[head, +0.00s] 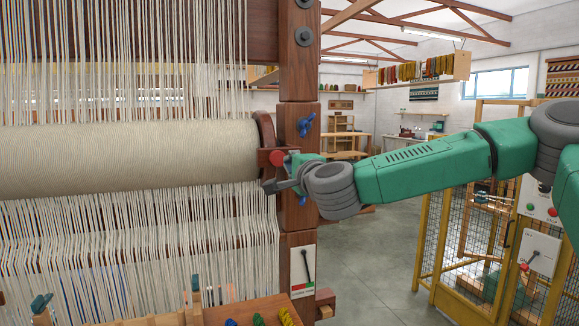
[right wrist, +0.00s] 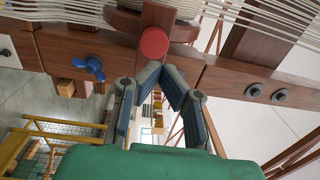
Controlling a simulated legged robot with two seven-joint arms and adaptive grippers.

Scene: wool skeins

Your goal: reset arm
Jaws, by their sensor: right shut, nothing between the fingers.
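My right arm comes in from the right in the head view. Its gripper (head: 284,180) is at the loom's right post, just beside a red round knob (head: 278,157). In the right wrist view the gripper's fingertips (right wrist: 159,68) meet, with nothing between them. The red knob (right wrist: 154,43) shows just beyond the tips on a wooden block; I cannot tell whether they touch it. My left gripper does not show.
The loom's wooden post (head: 298,240) and cream roll (head: 130,157) with hanging threads fill the left. Blue wing nuts (head: 306,125) stick out from the post. A yellow mesh cage (head: 480,240) stands at the right. Grey floor (head: 385,255) between them is clear.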

